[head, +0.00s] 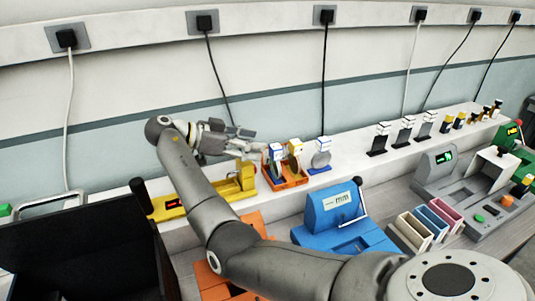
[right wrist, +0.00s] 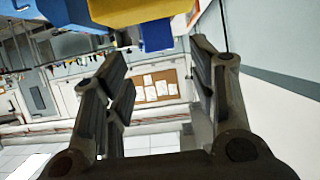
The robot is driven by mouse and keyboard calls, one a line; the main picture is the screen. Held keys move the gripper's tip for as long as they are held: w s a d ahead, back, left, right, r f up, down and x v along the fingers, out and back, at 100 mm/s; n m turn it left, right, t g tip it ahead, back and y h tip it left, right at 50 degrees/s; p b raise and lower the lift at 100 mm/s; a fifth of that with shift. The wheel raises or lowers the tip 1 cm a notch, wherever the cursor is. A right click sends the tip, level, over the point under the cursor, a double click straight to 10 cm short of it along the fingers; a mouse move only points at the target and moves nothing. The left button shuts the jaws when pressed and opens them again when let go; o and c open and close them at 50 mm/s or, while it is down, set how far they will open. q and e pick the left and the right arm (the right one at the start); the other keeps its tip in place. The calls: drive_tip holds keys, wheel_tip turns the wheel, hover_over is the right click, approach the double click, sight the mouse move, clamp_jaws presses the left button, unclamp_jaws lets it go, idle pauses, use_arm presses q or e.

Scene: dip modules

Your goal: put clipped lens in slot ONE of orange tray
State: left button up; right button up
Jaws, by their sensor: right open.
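The orange tray (head: 301,182) stands on the white ledge. Two round lenses are upright in it: one with a blue-and-white clip (head: 276,149) on the left and one with a yellow-and-white clip (head: 295,148) on the right. Slot numbers are too small to read. A clear lens with a white top (head: 321,157) stands on a blue base right of the tray. My right gripper (head: 250,140) is open and empty, left of the clips and apart from them. Its open fingers also show in the right wrist view (right wrist: 160,85). My left gripper is out of view.
A yellow device (head: 170,204) is left of the tray. A blue machine (head: 331,209) stands in front, with coloured holders (head: 428,227) to its right. Several small stands line the ledge farther right. A black cable hangs behind the clear lens.

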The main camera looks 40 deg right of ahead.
drive_tip(key=shift+b+v, duration=0.45)
drive_tip(key=shift+v, duration=1.65)
drive_tip(key=shift+s+f, duration=0.1)
